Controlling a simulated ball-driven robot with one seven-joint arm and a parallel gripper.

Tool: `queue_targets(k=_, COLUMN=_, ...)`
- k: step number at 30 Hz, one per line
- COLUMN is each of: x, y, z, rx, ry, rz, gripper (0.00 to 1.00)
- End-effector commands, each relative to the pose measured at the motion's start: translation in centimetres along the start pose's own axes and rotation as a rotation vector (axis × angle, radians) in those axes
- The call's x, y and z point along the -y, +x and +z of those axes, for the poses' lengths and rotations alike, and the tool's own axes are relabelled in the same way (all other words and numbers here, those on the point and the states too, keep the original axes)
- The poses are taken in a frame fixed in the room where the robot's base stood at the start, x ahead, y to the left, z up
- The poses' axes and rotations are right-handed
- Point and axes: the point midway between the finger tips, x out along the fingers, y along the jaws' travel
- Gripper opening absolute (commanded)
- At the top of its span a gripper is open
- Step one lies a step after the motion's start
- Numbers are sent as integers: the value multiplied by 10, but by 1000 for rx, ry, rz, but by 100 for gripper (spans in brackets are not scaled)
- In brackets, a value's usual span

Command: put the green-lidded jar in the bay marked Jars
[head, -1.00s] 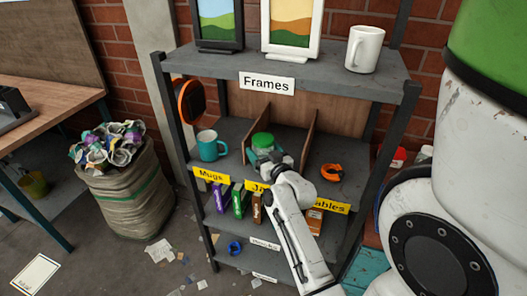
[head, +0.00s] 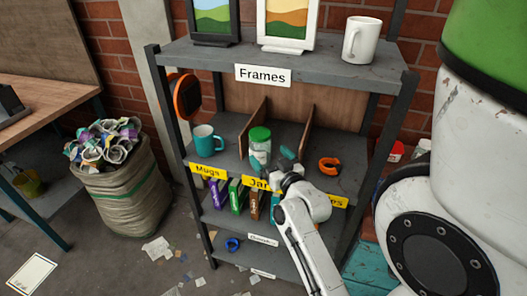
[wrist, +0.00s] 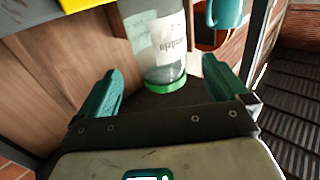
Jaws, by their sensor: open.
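The green-lidded jar (head: 260,148) is clear with a pale label. It stands upright on the middle shelf, in the bay between two wooden dividers, above a yellow sign (head: 258,183) that reads "Ja…", the rest hidden by my arm. My gripper (head: 286,160) is just right of the jar, at the bay's front. In the wrist view the jar (wrist: 163,50) appears upside down, lid low, between and beyond the teal fingers. The fingers are spread and seem apart from it.
A teal mug (head: 206,141) stands in the bay left of the jar, marked Mugs. The wooden divider (head: 307,130) is close to my gripper. Frames and a white mug (head: 362,40) stand on the shelf above.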

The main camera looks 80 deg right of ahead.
Motion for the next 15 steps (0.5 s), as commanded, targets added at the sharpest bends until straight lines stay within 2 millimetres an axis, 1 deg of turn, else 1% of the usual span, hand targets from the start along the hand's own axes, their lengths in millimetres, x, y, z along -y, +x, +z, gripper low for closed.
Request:
queue_targets(k=1, x=0, y=-11, z=2, rx=2, ry=-2, rz=-1, gripper=100)
queue_targets(k=6, x=0, y=-35, z=2, rx=1, ry=0, rz=-1, gripper=100)
queue_targets(k=10, x=0, y=-46, z=1, rx=0, ry=-1, rz=-1, gripper=100)
queue_targets(k=15, x=0, y=-51, z=0, rx=-1, ry=0, rz=0, gripper=100)
